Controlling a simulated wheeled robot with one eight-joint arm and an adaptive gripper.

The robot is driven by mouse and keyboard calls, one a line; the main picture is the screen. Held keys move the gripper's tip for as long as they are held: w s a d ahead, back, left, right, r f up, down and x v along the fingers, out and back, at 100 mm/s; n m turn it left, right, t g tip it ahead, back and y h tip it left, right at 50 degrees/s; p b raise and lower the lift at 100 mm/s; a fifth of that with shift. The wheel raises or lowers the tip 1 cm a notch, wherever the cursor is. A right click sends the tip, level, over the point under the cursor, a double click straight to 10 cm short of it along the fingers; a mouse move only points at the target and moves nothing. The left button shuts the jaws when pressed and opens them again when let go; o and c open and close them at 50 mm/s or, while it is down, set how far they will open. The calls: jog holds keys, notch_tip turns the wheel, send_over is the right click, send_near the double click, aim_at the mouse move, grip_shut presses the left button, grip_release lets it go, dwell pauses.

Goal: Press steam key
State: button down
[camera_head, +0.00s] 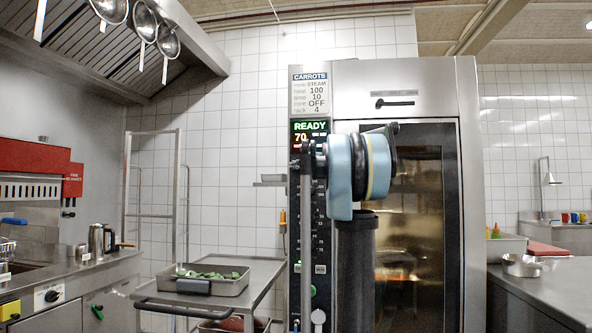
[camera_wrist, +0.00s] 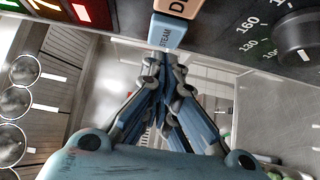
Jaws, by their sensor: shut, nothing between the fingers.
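The steam key (camera_wrist: 167,32) is a light blue block labelled STEAM on the dark control panel, near the top middle of the wrist view. My gripper (camera_wrist: 162,62) is shut and empty, its fingertips just below the key in that view. I cannot tell whether they touch it. In the head view my arm covers much of the oven's control panel (camera_head: 295,240), so the key and gripper are hidden there. The panel's display (camera_head: 308,132) reads READY and 70. A card (camera_head: 310,92) above it says CARROTS, STEAM, 100, 10, OFF, 4.
An orange key (camera_wrist: 180,7) adjoins the steam key, and a temperature knob (camera_wrist: 298,38) sits to the right. The oven's glass door (camera_head: 415,220) is closed. A trolley with a tray of green food (camera_head: 205,280) stands left of the oven.

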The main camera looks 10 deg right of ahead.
jog(key=shift+w+d, duration=0.3)
jog(key=shift+w, duration=0.5)
jog(key=shift+w+d+r, duration=0.15)
jog(key=shift+w+d, duration=0.2)
jog(key=shift+w, duration=0.35)
jog(key=s+d, duration=0.3)
jog(key=s, duration=1)
